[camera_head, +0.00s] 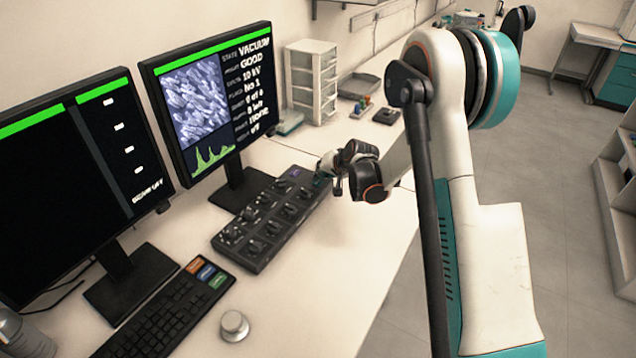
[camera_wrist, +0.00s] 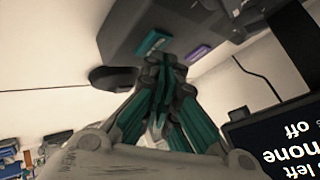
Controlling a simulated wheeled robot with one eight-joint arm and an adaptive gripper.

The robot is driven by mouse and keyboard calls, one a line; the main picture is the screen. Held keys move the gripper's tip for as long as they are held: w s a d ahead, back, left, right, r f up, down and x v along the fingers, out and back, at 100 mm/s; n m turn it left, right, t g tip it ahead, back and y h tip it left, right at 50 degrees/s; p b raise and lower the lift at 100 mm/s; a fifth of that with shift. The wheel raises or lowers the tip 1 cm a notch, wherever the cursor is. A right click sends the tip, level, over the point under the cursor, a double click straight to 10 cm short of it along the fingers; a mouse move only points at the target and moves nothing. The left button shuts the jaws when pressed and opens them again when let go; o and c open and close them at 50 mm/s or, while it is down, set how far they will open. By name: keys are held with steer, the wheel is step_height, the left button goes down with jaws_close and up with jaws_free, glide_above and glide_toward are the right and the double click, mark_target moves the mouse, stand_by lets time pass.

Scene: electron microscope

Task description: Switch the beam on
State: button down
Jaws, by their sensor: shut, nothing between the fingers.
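The dark control panel (camera_head: 250,240) with several black knobs lies on the bench in front of the right monitor. Its far end has a purple key (camera_head: 294,172), which also shows in the wrist view (camera_wrist: 198,53) beside a teal key (camera_wrist: 153,42). My gripper (camera_head: 322,176) is over the far right end of the panel. In the wrist view its teal fingers (camera_wrist: 164,62) are shut together and empty, with their tips close to the teal key. I cannot tell whether they touch it. The right monitor (camera_head: 205,95) reads VACUUM, GOOD, 10 kV, with "off" at the bottom.
The left monitor (camera_head: 60,180) has a black picture area and small text ending in "OFF". A keyboard (camera_head: 165,318) and a round silver knob (camera_head: 235,325) lie nearer. A white drawer unit (camera_head: 312,80) stands behind. The bench right of the panel is clear.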

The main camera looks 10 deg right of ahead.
steer(key=shift+f+b, duration=0.3)
steer(key=shift+f, duration=0.1)
stand_by(0.3)
steer(key=shift+r, duration=0.1)
steer(key=shift+r+p, duration=0.35)
steer(key=shift+r, duration=0.4)
steer(key=shift+r+p, duration=1.35)
steer(key=shift+r, duration=1.1)
